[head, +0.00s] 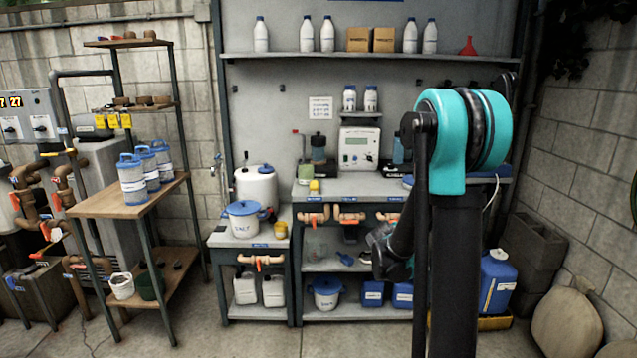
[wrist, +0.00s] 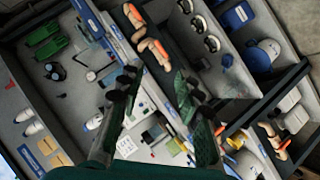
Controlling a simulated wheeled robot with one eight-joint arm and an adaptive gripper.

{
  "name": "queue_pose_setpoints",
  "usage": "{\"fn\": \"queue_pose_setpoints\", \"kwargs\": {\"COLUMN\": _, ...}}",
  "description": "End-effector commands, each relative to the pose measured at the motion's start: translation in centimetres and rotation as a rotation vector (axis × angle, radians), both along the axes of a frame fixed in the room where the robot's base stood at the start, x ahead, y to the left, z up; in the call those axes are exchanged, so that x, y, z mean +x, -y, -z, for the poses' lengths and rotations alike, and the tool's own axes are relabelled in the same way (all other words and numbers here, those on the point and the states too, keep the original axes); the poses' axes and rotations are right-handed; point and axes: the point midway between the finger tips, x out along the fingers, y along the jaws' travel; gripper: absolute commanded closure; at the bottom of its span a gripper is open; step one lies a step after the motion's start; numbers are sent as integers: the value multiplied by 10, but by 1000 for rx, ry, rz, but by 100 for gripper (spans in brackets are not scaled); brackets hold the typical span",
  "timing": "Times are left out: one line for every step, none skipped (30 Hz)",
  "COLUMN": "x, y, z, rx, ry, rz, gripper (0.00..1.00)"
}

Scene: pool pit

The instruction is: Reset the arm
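My arm (head: 455,220) rises at the right of the head view, with teal and black joints. My gripper (head: 380,250) shows small and dark beside the arm, in front of the bench's lower part. The arm hides some of it. In the wrist view my gripper (wrist: 153,88) has its two dark fingers well apart with nothing held between them. The bench is seen tilted behind the fingers, and no contact with it is visible.
A grey bench (head: 345,188) carries a white meter (head: 359,149). A lower stand at left holds a salt tub (head: 244,219). A wooden shelf (head: 120,202) with blue-lidded jars stands further left. A blue canister (head: 497,280) is at right. The front floor is clear.

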Motion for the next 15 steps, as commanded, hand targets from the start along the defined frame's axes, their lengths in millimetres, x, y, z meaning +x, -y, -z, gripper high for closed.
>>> {"fn": "queue_pose_setpoints", "kwargs": {"x": -23, "y": 2, "z": -1, "rx": 46, "ry": -25, "rz": 26, "gripper": 66}}
{"fn": "queue_pose_setpoints", "kwargs": {"x": -35, "y": 2, "z": 0, "rx": 75, "ry": -42, "rz": 41, "gripper": 66}}
{"fn": "queue_pose_setpoints", "kwargs": {"x": -51, "y": 2, "z": 2, "rx": 113, "ry": -64, "rz": 61, "gripper": 66}}
{"fn": "queue_pose_setpoints", "kwargs": {"x": -64, "y": 2, "z": 4, "rx": 141, "ry": -82, "rz": 75, "gripper": 66}}
{"fn": "queue_pose_setpoints", "kwargs": {"x": -77, "y": 1, "z": 6, "rx": 170, "ry": -99, "rz": 88, "gripper": 66}}
{"fn": "queue_pose_setpoints", "kwargs": {"x": -94, "y": 0, "z": 9, "rx": 208, "ry": -123, "rz": 105, "gripper": 66}}
{"fn": "queue_pose_setpoints", "kwargs": {"x": -107, "y": -2, "z": 11, "rx": 236, "ry": -142, "rz": 117, "gripper": 66}}
{"fn": "queue_pose_setpoints", "kwargs": {"x": -120, "y": -4, "z": 14, "rx": 265, "ry": -161, "rz": 129, "gripper": 66}}
{"fn": "queue_pose_setpoints", "kwargs": {"x": -138, "y": -6, "z": 18, "rx": 302, "ry": -187, "rz": 145, "gripper": 66}}
{"fn": "queue_pose_setpoints", "kwargs": {"x": -151, "y": -9, "z": 21, "rx": 330, "ry": -205, "rz": 156, "gripper": 66}}
{"fn": "queue_pose_setpoints", "kwargs": {"x": -165, "y": -12, "z": 25, "rx": 359, "ry": -226, "rz": 166, "gripper": 66}}
{"fn": "queue_pose_setpoints", "kwargs": {"x": -183, "y": -16, "z": 29, "rx": 396, "ry": -253, "rz": 179, "gripper": 66}}
{"fn": "queue_pose_setpoints", "kwargs": {"x": -196, "y": -20, "z": 33, "rx": 424, "ry": -272, "rz": 187, "gripper": 66}}
{"fn": "queue_pose_setpoints", "kwargs": {"x": -210, "y": -23, "z": 37, "rx": 452, "ry": -293, "rz": 197, "gripper": 66}}
{"fn": "queue_pose_setpoints", "kwargs": {"x": -228, "y": -29, "z": 42, "rx": 489, "ry": -321, "rz": 208, "gripper": 66}}
